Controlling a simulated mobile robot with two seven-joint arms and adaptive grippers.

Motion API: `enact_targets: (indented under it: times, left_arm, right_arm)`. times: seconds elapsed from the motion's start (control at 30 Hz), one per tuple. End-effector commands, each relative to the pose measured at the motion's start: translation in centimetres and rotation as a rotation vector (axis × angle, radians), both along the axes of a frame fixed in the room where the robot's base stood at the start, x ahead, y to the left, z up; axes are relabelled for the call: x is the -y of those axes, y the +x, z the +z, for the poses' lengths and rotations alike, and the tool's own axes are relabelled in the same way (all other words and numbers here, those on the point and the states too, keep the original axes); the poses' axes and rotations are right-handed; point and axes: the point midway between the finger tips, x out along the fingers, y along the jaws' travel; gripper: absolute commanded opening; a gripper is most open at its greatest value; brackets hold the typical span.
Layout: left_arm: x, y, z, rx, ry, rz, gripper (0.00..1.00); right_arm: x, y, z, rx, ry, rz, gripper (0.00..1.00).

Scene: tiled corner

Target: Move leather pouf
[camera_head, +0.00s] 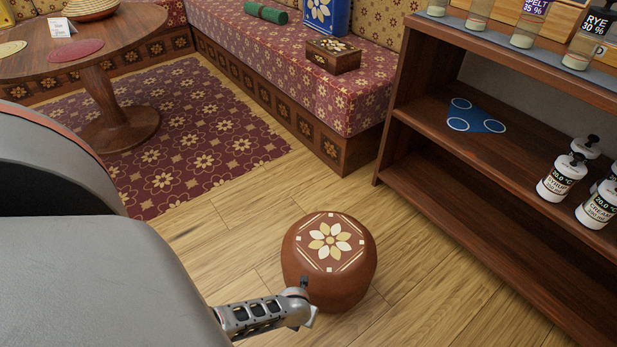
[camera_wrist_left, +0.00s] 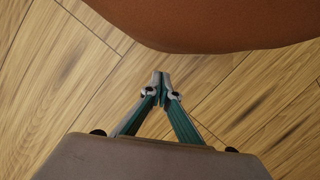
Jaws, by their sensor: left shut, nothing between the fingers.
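The leather pouf (camera_head: 345,270) is a round reddish-brown seat with a cream and gold flower on its top. It stands upright on the wooden floor in the lower middle of the head view. Its brown side (camera_wrist_left: 215,22) fills the top of the left wrist view. My left gripper (camera_head: 304,290) reaches in from the left and overlaps the near left side of the pouf in the head view. In the left wrist view its fingers (camera_wrist_left: 161,76) are shut and empty, with floor visible between their tips and the pouf. My right gripper is not in view.
A dark wooden shelf unit (camera_head: 480,205) with bottles stands to the right. A patterned bench (camera_head: 285,55) with a small wooden box (camera_head: 334,56) runs along the back. A round table (camera_head: 110,40) stands on a red rug (camera_head: 215,135) at the back left. Bare floor (camera_head: 235,235) surrounds the pouf.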

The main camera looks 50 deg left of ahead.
Motion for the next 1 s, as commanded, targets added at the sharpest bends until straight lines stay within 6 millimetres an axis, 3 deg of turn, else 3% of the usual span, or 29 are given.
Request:
enact_targets:
  times: [0.23, 0.67, 1.0]
  left_arm:
    - [-0.9, 2.3, 0.3, 0.006, 0.0, -0.001, 0.0]
    - [-1.0, 2.9, 0.5, 0.008, -0.001, -0.001, 0.0]
    - [-3.7, 7.9, 0.6, 0.015, 0.004, -0.001, 0.0]
  right_arm:
    - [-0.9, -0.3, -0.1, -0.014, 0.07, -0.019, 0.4]
    - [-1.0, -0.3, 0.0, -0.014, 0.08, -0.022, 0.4]
    - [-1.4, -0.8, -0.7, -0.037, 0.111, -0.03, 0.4]
